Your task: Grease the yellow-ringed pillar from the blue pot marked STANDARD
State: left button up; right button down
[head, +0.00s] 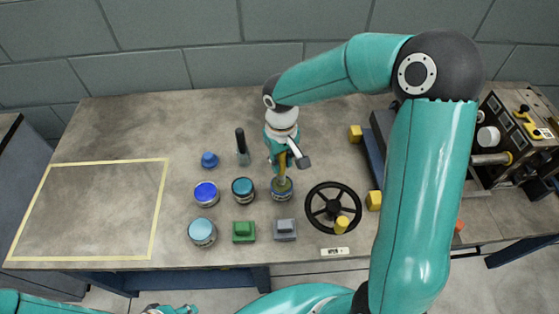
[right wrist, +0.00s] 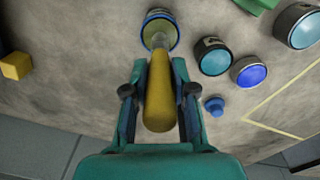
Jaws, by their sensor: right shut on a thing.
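My right gripper (head: 283,158) is shut on the yellow handle of a brush (right wrist: 160,95). The brush points down, its tip at the mouth of a blue-rimmed pot (head: 281,194), which also shows in the right wrist view (right wrist: 160,17). Whether the tip touches the contents is unclear. Other pots stand to its left: a dark one with a teal top (head: 243,186), a bright blue one (head: 206,193) and a light blue one (head: 202,232). No pot's lettering is readable. I cannot make out the yellow-ringed pillar. My left gripper (head: 172,310) barely shows at the bottom edge.
A black handwheel (head: 332,186), a green block (head: 243,231) and a grey block (head: 284,229) lie nearby. A dark bottle (head: 242,150) and small blue knob (head: 209,160) stand behind. Machinery (head: 485,175) fills the right. The yellow-taped area (head: 160,208) at left is clear.

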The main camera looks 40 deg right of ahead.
jog(key=shift+r+p, duration=1.9)
jog(key=shift+r, duration=1.15)
jog(key=shift+a, duration=0.1)
